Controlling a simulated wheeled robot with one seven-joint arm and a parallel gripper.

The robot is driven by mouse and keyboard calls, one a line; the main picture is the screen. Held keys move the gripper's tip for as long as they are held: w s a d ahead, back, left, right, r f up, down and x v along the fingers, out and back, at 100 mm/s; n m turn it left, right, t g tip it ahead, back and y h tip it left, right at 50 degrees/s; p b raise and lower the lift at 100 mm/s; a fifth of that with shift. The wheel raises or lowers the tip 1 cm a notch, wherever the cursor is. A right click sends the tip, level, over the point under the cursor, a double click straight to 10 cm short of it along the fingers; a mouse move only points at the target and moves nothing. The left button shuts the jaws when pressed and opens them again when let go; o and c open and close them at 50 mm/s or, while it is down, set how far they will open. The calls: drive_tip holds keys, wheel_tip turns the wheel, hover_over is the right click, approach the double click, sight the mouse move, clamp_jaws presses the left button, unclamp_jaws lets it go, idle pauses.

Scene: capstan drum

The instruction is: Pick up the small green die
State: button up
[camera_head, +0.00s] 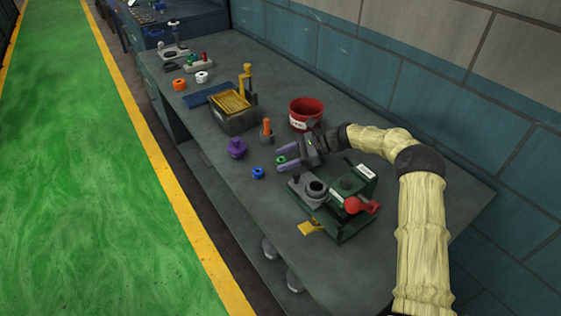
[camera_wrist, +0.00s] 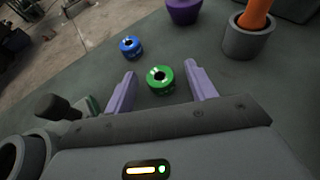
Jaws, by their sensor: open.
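The small green die (camera_wrist: 160,80) is a short round piece with a dark hole in its top, standing on the grey bench. In the wrist view it lies between the two purple fingers of my gripper (camera_wrist: 155,83), with a gap on each side. In the head view the green die (camera_head: 281,160) shows between the fingertips of my gripper (camera_head: 283,158). My gripper is open and holds nothing. A similar blue die (camera_wrist: 131,46) stands beyond the left finger; it also shows in the head view (camera_head: 258,173).
A green and grey machine with a red knob (camera_head: 353,205) stands close to my gripper. A purple piece (camera_head: 237,148), a grey cup with an orange handle (camera_head: 266,132) and a red bucket (camera_head: 306,112) stand nearby. The bench (camera_head: 245,210) is clear toward its front edge.

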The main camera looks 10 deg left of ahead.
drive_tip(key=c, duration=1.2)
drive_tip(key=shift+o, duration=0.2)
drive_tip(key=shift+r, duration=0.2)
wheel_tip(320, 180, up, 10)
drive_tip(key=shift+f, duration=0.15)
